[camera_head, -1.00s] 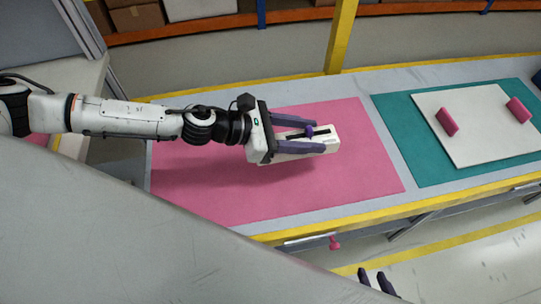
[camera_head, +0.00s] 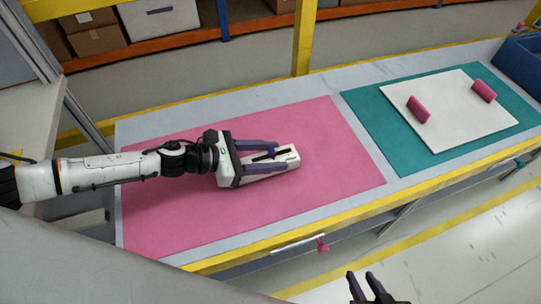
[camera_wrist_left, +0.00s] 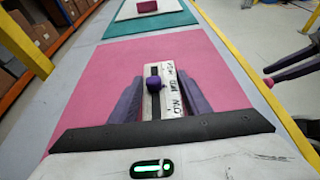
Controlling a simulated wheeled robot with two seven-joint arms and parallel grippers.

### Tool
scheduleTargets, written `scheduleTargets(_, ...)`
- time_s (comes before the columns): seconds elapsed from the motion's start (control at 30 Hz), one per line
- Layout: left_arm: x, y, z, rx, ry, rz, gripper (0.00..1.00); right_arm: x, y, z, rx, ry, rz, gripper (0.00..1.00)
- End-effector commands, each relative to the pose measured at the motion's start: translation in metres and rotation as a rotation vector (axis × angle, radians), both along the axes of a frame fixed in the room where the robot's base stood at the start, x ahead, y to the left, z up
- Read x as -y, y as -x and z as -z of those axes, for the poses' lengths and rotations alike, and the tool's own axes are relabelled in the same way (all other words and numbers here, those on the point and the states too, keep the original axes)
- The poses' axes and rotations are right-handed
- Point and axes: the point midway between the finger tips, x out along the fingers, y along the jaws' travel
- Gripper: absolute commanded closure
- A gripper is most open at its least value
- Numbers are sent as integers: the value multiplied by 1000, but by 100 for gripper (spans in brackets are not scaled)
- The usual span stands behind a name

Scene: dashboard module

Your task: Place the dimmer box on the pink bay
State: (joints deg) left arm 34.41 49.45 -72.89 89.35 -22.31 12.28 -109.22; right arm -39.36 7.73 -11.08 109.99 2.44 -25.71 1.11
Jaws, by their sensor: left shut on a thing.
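The dimmer box (camera_head: 284,161) is a long white box with a black slot and a purple knob. It also shows in the left wrist view (camera_wrist_left: 172,76), with handwriting on its top. My left gripper (camera_head: 275,156) is shut on it, one purple finger along each long side. The box is over the middle of the pink bay (camera_head: 325,190), a flat pink mat on the bench. I cannot tell whether its underside touches the mat. My right gripper (camera_head: 361,273) is at the bottom edge of the head view, with its fingers apart and nothing between them.
A teal mat (camera_head: 395,155) with a white board (camera_head: 450,125) and two pink blocks lies to the right. A yellow post (camera_head: 303,40) stands behind the bench. A pink knob (camera_head: 322,245) sticks out at the bench front. The pink mat is clear around the box.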

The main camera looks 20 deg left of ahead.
Motion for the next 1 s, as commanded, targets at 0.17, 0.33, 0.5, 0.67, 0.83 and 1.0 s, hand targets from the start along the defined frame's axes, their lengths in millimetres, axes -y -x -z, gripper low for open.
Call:
scheduleTargets(0.17, 0, 0, -1, 1, 0, 0, 84, -1, -1, -1, 3, -1, -1, 70)
scheduleTargets(0.33, 0, 0, 2, 2, -1, 1, 47, -1, -1, 0, 5, -1, -2, 70)
scheduleTargets(0.5, 0, 0, 2, 1, -1, 0, 38, -2, -2, -1, 7, -2, -3, 70)
scheduleTargets(0.67, 0, 0, 2, 1, -1, 0, 38, -2, -2, -2, 8, -3, -2, 70)
scheduleTargets(0.83, -9, 4, -3, -1, -3, -3, 38, -2, -2, -4, 8, -4, -1, 70)
scheduleTargets(1.0, -35, 23, -14, -2, -3, -2, 38, -2, -1, 1, 6, -3, -2, 70)
